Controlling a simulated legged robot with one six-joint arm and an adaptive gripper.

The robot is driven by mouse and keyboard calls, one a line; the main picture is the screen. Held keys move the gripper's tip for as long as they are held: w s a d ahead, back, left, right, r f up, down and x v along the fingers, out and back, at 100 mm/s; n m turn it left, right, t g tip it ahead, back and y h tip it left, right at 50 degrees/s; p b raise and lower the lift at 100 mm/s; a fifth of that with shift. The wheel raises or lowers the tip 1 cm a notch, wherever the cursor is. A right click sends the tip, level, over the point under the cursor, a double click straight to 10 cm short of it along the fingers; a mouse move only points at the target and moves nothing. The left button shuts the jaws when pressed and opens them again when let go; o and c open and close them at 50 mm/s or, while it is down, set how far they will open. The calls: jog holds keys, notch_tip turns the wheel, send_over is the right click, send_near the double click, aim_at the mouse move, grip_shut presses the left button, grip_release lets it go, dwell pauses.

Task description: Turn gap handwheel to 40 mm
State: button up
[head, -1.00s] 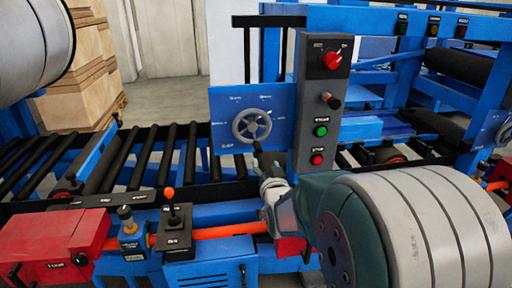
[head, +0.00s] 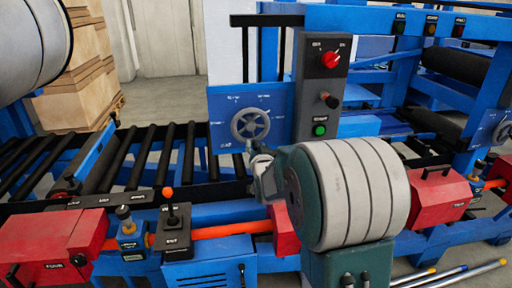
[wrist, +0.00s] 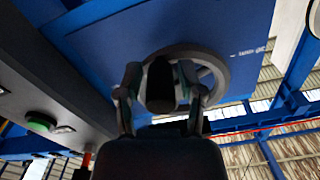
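The grey gap handwheel (head: 250,124) is mounted on a blue panel (head: 224,104) left of the control post. In the wrist view the wheel's rim (wrist: 218,72) shows behind my fingers. A dark knob-like handle (wrist: 160,88) stands between the two fingers, toward the wheel's lower edge. My gripper (wrist: 160,74) looks open, one finger on each side of the handle; contact is not clear. In the head view my gripper (head: 256,152) is just below the wheel, partly hidden by my arm. The panel's scale marks are too small to read.
A grey control post (head: 322,85) with a red rotary switch and green button stands close to the wheel's right. A roller conveyor (head: 150,155) lies left. A small box with an orange-tipped lever (head: 172,220) and red housings (head: 60,240) are in front.

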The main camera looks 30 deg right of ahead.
aim_at(267, 122)
grip_shut()
jog(key=shift+s+d+r+n, duration=0.1)
jog(key=shift+d+n, duration=0.05)
jog(key=shift+n, duration=0.25)
jog(key=d+r+n, duration=0.1)
jog(key=n, duration=0.3)
jog(key=d+r+n, duration=0.1)
jog(key=r+n, duration=0.1)
jog(key=n, duration=0.3)
jog(key=s+d+r+n, duration=0.1)
jog(key=n, duration=0.3)
jog(key=shift+d+r, duration=0.25)
jog(key=shift+d, duration=0.05)
jog(key=shift+r+n, duration=0.45)
jog(key=shift+n, duration=0.75)
jog(key=shift+r+n, duration=0.45)
jog(key=shift+n, duration=0.75)
jog(key=shift+a, duration=0.1)
